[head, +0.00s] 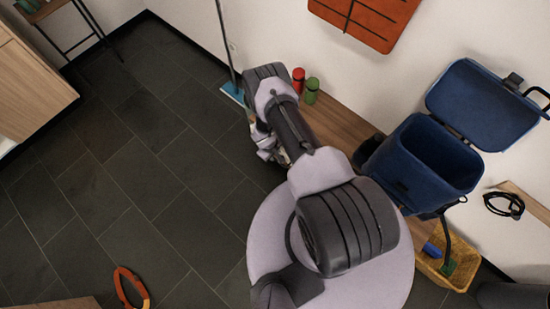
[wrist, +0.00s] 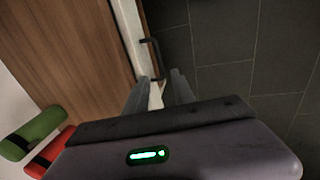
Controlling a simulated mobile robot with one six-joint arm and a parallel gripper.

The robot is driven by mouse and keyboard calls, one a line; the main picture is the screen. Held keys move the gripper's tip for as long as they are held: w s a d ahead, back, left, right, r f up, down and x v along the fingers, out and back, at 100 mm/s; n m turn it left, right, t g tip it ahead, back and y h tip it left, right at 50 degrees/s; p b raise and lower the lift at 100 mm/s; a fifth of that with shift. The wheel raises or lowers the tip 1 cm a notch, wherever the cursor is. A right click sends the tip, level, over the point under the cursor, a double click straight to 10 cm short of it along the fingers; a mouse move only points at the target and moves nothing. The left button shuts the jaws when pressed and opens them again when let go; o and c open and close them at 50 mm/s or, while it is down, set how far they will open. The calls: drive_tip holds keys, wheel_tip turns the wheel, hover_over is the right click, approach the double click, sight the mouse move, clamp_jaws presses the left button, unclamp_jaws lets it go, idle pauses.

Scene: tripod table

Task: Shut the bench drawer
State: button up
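The wooden bench (wrist: 70,50) fills the upper left of the wrist view; in the head view its top (head: 335,122) runs along the wall, partly behind my arm. The bench drawer (wrist: 128,28) shows in the wrist view as a pale strip beyond the bench edge, with a thin brown front, so it looks partly open. Its dark bar handle (wrist: 156,52) sticks out over the floor. My gripper (wrist: 158,88) has its two fingers apart, close to the handle's lower end; I cannot tell if they touch it. In the head view my gripper (head: 272,150) is beside the bench, and my arm hides the drawer.
A red bottle (head: 298,79) and a green bottle (head: 312,88) stand on the bench. A blue cooler (head: 420,165) with its lid up is to the right, above a yellow basket (head: 450,262). A mop (head: 233,92) leans at the wall. The dark tiled floor to the left is mostly clear.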

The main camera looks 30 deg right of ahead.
wheel_tip(320, 180, down, 11)
drive_tip(key=d+b, duration=0.2)
drive_tip(key=b, duration=0.6)
drive_tip(key=shift+w, duration=0.45)
drive_tip(key=shift+c, duration=0.2)
clamp_jaws()
